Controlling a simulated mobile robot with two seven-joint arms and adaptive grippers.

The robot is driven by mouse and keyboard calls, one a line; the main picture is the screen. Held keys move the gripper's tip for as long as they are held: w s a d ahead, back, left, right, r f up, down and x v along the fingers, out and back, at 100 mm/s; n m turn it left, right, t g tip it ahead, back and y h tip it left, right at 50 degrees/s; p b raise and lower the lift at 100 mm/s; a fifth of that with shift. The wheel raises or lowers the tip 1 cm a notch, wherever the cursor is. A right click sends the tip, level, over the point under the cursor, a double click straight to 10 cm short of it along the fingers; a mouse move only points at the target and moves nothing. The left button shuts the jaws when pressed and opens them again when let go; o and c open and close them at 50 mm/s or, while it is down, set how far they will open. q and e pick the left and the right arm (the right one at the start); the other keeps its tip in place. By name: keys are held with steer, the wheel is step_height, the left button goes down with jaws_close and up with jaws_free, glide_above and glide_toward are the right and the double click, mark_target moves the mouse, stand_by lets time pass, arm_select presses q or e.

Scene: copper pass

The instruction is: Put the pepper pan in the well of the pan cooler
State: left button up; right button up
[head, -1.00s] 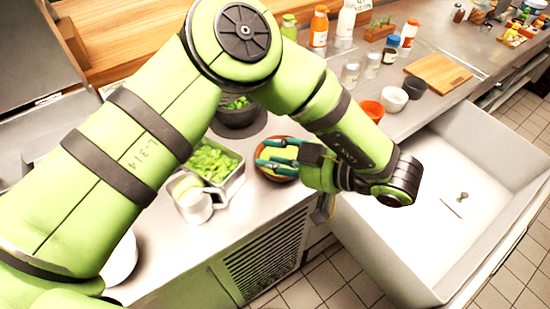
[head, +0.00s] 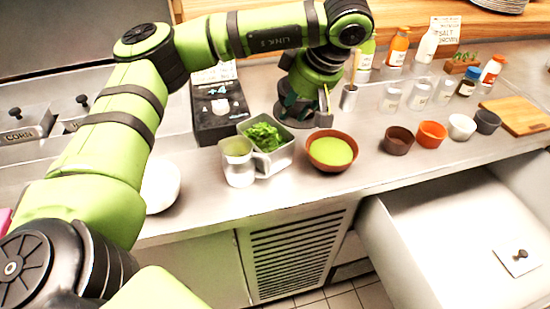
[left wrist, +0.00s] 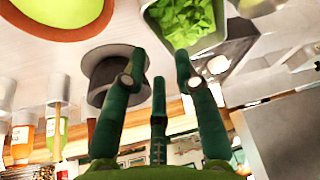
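The pepper pan (head: 283,158) is a steel pan of chopped green pepper on the counter, behind a steel jug (head: 238,163). It also shows at the top of the left wrist view (left wrist: 217,37). My left gripper (head: 303,118) points down over the counter, behind and right of the pan and apart from it. In the left wrist view its fingers (left wrist: 158,75) are spread with nothing between them. Steel lids with black knobs, one labelled CORN (head: 22,128), lie at the far left, apparently on the pan cooler; I cannot make out an open well. My right gripper is out of view.
An orange-brown bowl of green (head: 331,165) stands right of the pan. A black box (head: 207,128) stands behind the pan. A white bowl (head: 160,187) is left of the jug. Small bowls and bottles fill the right.

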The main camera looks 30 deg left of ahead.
mark_target(281, 125)
arm_select(q)
steer(key=shift+a, duration=0.4)
steer(key=shift+a+f, duration=0.15)
steer(key=shift+f, duration=0.15)
steer(key=p+x, duration=0.1)
steer(key=x, duration=0.4)
steer(key=shift+w, duration=0.15)
steer(key=shift+a+f, duration=0.2)
steer(key=shift+f, duration=0.4)
steer(key=shift+w, duration=0.1)
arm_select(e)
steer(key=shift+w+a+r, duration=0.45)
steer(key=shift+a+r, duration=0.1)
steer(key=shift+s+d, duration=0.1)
arm_select(q)
steer(key=shift+f, duration=0.15)
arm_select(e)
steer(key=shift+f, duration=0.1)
arm_select(q)
jaws_close()
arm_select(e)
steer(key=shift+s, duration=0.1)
